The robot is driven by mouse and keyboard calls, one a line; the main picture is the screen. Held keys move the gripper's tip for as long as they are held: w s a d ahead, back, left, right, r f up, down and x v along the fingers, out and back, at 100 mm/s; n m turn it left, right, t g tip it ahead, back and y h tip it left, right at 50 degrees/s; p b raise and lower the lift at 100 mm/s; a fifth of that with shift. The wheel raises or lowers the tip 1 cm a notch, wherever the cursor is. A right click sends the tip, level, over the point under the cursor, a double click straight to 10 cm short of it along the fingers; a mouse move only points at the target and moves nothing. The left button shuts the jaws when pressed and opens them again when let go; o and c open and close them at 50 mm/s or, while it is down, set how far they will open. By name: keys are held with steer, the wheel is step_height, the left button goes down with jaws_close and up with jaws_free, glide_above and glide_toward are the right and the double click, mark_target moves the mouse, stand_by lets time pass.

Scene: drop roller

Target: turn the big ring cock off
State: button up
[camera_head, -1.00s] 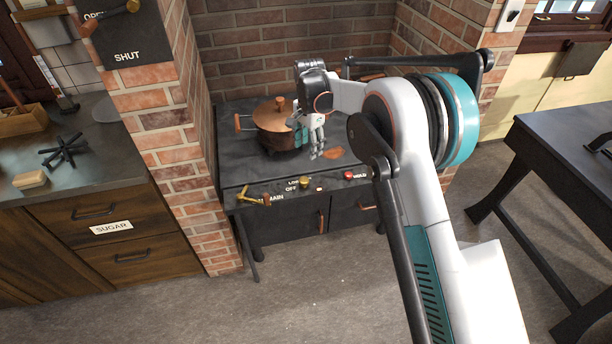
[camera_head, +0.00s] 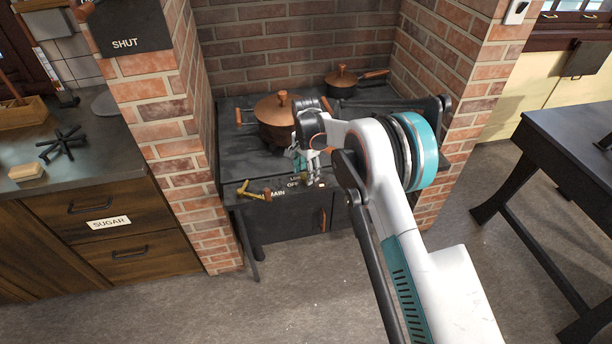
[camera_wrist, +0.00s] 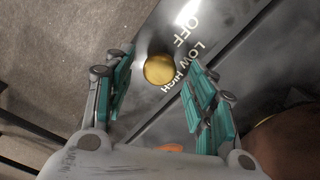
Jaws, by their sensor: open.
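The ring cock is a round brass knob (camera_wrist: 159,69) on the dark stove front, beside the words OFF, LOW and HIGH in the wrist view. My gripper (camera_wrist: 162,82) is open, with its teal-padded fingers on either side of the knob in that picture. I cannot tell whether they touch it. In the head view my gripper (camera_head: 309,172) is over the stove's front edge and largely covers the knob. The OFF label (camera_head: 292,184) shows just left of the fingers.
A brass MAIN lever (camera_head: 253,191) is left of my gripper on the stove front. A copper pot (camera_head: 275,115) stands behind my gripper, and a small lidded pan (camera_head: 341,80) stands at the back right. Brick walls (camera_head: 180,150) flank the stove.

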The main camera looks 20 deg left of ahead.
steer(key=shift+f, duration=0.55)
steer(key=c, duration=1.1)
